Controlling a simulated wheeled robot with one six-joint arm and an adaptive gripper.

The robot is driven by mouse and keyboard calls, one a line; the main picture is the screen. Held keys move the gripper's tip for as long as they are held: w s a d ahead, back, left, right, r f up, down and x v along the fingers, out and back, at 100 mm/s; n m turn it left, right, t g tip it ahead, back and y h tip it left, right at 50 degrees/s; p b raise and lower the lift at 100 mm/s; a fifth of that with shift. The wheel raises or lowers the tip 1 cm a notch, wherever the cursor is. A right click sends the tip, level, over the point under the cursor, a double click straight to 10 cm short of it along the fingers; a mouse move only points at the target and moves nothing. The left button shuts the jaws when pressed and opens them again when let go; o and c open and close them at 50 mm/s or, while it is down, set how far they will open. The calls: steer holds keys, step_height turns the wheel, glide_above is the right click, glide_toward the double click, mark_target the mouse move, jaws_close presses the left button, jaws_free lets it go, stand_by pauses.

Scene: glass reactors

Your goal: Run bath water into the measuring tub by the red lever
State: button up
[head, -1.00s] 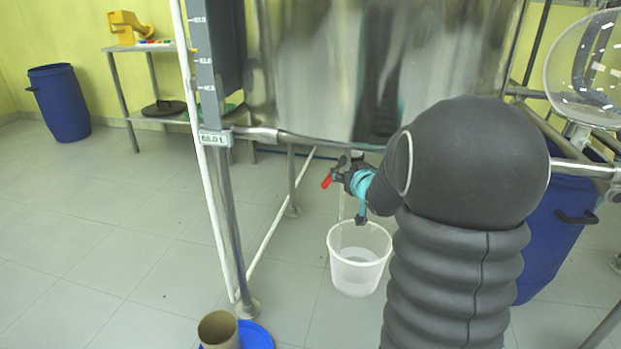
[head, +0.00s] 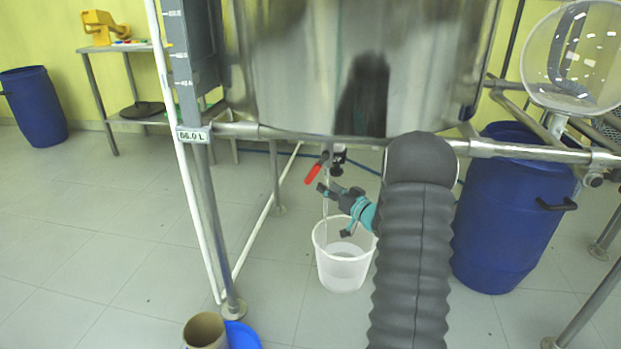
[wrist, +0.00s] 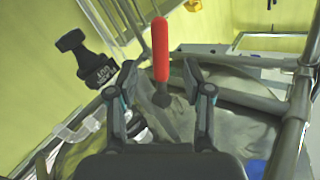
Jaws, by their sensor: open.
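The red lever (head: 313,173) sits on the valve (head: 338,158) under the steel bath (head: 300,70) and slants down to the left. A thin stream falls from the valve into the white measuring tub (head: 343,275) on the floor, which holds some clear water. My gripper (head: 334,210) is open and empty, just below the lever and above the tub's rim. In the wrist view the red lever (wrist: 161,50) stands upright in the picture, in line with the gap between my open fingers (wrist: 161,85). I cannot tell how far ahead it is.
A blue drum (head: 510,225) stands right of my arm. A brown container (head: 205,330) and a blue item (head: 242,337) are at the bottom. The floor at left is clear.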

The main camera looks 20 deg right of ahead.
mark_target(311, 177)
steer(key=x, duration=0.9)
steer(key=shift+w+a, duration=0.1)
steer(key=shift+w, duration=0.05)
jaws_close()
